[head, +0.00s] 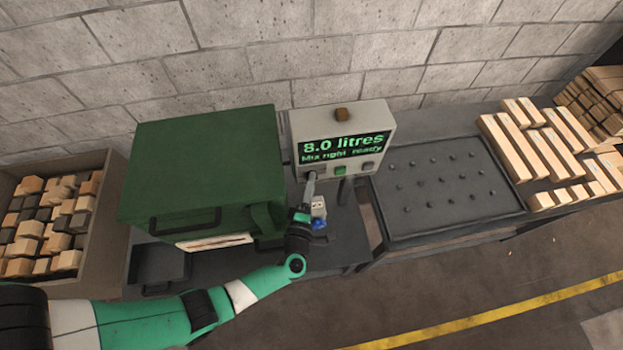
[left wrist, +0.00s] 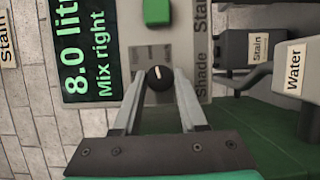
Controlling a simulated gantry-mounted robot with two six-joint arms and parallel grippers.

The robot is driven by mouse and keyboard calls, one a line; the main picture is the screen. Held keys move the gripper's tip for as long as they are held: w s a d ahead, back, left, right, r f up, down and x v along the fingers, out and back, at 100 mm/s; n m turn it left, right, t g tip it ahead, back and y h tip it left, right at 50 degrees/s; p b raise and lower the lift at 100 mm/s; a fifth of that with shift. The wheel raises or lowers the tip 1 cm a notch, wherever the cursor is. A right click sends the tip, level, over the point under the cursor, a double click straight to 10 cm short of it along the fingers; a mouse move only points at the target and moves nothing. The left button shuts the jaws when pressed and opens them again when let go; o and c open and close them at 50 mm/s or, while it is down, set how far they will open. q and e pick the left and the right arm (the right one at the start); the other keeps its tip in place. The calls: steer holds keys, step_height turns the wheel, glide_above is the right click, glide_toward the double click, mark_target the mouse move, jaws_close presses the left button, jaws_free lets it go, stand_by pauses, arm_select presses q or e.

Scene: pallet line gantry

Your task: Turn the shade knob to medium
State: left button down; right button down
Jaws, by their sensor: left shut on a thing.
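The grey control box (head: 360,115) has a green-lit screen reading "8.0 litres" and "Mix right ready". The black shade knob (left wrist: 160,78) shows in the left wrist view, beside the label "Shade". A short white mark on it points roughly toward the top of that view, toward small scale marks whose words are too small to read. My left gripper (left wrist: 158,84) is shut on the knob, one finger on each side. In the head view my left gripper (head: 309,184) is at the box's lower left and hides the knob.
A green button (head: 341,170) sits right of my gripper. The green-lidded machine (head: 205,155) stands close on the left. A dark studded tray (head: 440,215) lies to the right. Containers labelled "Stain" (left wrist: 260,47) and "Water" (left wrist: 293,70) are near the wrist.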

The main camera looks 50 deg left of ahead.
stand_by(0.3)
arm_select(q)
steer(key=shift+c, duration=2.2)
jaws_free()
steer(key=p+v, duration=0.1)
steer(key=v, duration=1)
steer(key=shift+s+d+p, duration=0.2)
steer(key=shift+s+p, duration=0.05)
steer(key=shift+p, duration=0.1)
steer(key=shift+r, duration=0.15)
